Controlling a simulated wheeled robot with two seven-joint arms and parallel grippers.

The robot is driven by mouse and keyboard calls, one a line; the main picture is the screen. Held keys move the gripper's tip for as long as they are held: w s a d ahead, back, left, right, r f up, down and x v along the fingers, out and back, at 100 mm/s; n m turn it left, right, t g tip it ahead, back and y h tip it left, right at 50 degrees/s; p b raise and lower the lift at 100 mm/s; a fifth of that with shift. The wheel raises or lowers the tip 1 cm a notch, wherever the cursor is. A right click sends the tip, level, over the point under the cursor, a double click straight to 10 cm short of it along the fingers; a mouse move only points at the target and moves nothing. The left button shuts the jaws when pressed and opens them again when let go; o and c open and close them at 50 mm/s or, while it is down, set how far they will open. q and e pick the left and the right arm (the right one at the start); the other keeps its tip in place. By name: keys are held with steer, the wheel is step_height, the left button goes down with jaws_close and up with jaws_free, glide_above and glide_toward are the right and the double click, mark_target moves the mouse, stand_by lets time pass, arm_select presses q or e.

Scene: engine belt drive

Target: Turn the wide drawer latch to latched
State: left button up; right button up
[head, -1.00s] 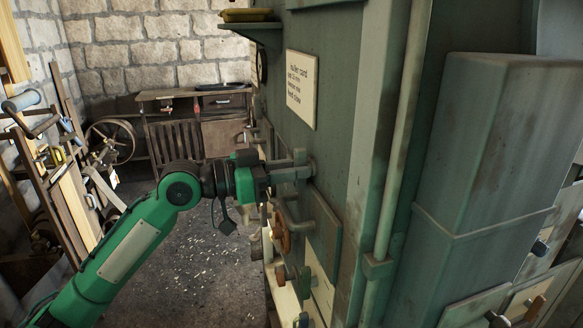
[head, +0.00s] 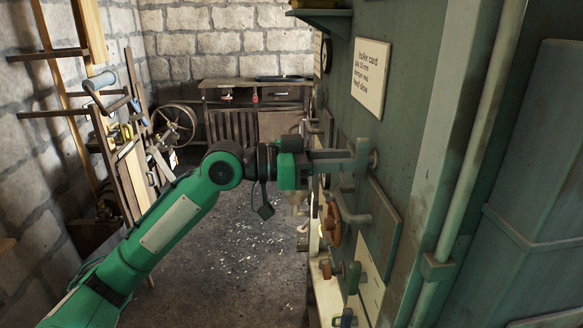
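My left gripper (head: 362,156) reaches in from the left at the side of the green cabinet (head: 417,130). Its grey fingers are close to a round grey knob (head: 374,159) on that face. They overlap it in the picture, so I cannot tell whether they touch it or are open or shut. Below the gripper are a rust-brown round handle (head: 334,222) and a smaller brown knob (head: 325,268) beside a green lever (head: 353,278). I cannot tell which of these is the wide drawer latch, or its setting. My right gripper is out of view.
A printed card (head: 370,78) is on the cabinet above the gripper. A workbench (head: 225,122) stands at the back wall. A rack of timber and tools (head: 110,130) is at left. The floor (head: 230,265) between is open.

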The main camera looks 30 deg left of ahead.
arm_select(q)
steer(key=b+v, duration=0.5)
steer(key=v, duration=0.6)
